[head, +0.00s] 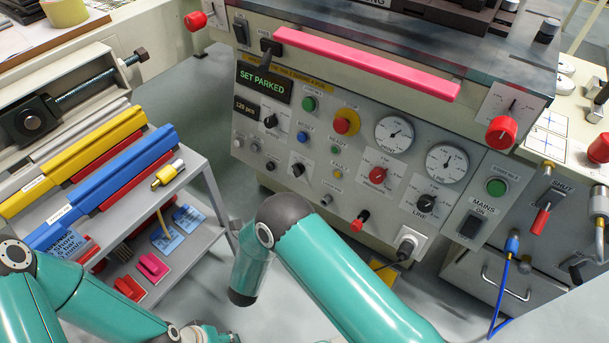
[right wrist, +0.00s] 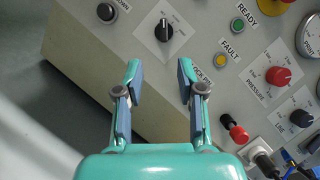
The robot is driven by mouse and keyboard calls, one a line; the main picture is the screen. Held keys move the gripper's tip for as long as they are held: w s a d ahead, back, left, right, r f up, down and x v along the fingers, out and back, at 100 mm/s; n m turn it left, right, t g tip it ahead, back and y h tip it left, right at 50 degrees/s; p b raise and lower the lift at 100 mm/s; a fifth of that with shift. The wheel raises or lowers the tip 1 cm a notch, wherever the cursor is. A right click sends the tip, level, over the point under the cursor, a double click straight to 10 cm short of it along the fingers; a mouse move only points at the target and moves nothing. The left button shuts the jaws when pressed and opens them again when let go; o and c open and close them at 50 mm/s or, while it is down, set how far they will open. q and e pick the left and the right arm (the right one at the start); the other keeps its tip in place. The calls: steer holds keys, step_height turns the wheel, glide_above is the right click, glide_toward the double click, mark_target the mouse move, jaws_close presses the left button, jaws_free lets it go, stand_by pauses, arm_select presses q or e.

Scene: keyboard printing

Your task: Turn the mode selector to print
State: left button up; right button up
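A black rotary knob on a white square plate, which looks like the mode selector, is on the grey control panel in the head view (head: 298,169). It also shows at the top of the right wrist view (right wrist: 164,31); its plate lettering is too small to read. My right gripper (right wrist: 159,82) is open and empty, its two fingers apart and just below the knob in that picture, not touching it. In the head view my right arm's elbow is below the panel, and the right gripper cannot be made out.
A similar black knob (head: 270,121) sits higher on the panel. A red pressure knob (head: 377,175), a red-tipped lever (head: 360,221) and a black plug (head: 406,248) stick out to the right. A shelf with yellow and blue bars (head: 120,185) stands left.

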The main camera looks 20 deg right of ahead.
mark_target(295, 174)
steer(key=b+x, duration=0.2)
steer(key=x, duration=0.8)
steer(key=shift+d, duration=0.25)
steer(key=shift+x, duration=0.85)
steer(key=shift+r, duration=0.15)
